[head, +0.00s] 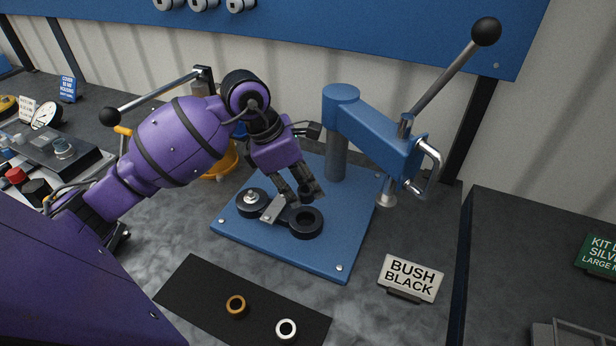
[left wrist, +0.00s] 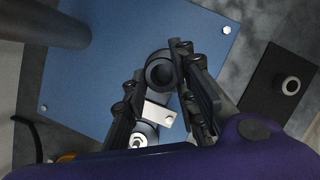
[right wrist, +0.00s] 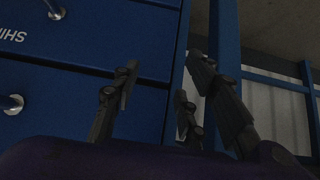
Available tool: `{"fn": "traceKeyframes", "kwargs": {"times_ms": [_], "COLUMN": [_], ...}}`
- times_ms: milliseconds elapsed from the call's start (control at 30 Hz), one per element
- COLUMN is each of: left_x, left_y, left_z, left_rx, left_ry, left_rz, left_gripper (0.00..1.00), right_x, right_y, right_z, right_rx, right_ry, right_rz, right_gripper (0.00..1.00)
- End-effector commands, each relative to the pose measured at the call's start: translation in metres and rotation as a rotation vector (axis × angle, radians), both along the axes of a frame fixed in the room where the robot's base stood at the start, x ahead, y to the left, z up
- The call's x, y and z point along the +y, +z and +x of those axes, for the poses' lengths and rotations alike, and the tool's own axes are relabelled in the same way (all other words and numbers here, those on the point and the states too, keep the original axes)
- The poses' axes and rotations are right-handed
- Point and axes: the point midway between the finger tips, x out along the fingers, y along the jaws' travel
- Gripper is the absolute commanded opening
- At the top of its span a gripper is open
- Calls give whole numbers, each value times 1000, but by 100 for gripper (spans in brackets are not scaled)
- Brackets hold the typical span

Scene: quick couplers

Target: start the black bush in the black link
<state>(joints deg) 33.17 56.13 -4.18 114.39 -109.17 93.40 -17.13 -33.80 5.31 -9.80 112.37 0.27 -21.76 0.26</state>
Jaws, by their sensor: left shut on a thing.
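The black link (head: 290,214) lies on the blue base plate (head: 335,256), with a ring eye (head: 318,224) at its right end and a silver clamp piece across its middle. My left gripper (head: 308,192) points down above that eye, shut on the small black bush (left wrist: 162,73). In the left wrist view the bush shows as a dark ring between the fingertips, over the link's eye (left wrist: 152,57). In the head view the fingers mostly hide the bush; it appears above the eye, apart from it. My right gripper (right wrist: 165,80) is empty, its fingers apart, beside blue drawers.
A blue press column with a lever arm (head: 375,135) stands behind the plate. A black mat (head: 195,290) in front bears a brown ring (head: 236,306) and a white ring (head: 286,329). A "BUSH BLACK" sign (head: 410,278) stands to the right.

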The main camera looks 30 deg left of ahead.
Motion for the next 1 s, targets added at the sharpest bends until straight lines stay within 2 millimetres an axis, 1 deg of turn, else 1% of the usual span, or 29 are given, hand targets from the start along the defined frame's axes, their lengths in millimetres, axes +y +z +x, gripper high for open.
{"fn": "traceKeyframes", "kwargs": {"times_ms": [433,667,900,1000], "left_x": [2,1,1,1], "left_y": [0,-22,-45,-51], "left_z": [0,-1,-1,0], "left_rx": [1,7,7,4], "left_ry": [4,4,4,4], "left_rz": [-3,-5,-5,-6], "left_gripper": [7,7,7,7], "right_x": [3,5,-3,-4], "right_y": [0,-11,-23,-26], "right_z": [-1,-6,-10,-11], "right_rx": [0,10,18,20], "right_ry": [-8,-13,-17,-15], "right_rz": [8,10,-4,-6], "right_gripper": [40,40,40,40]}}
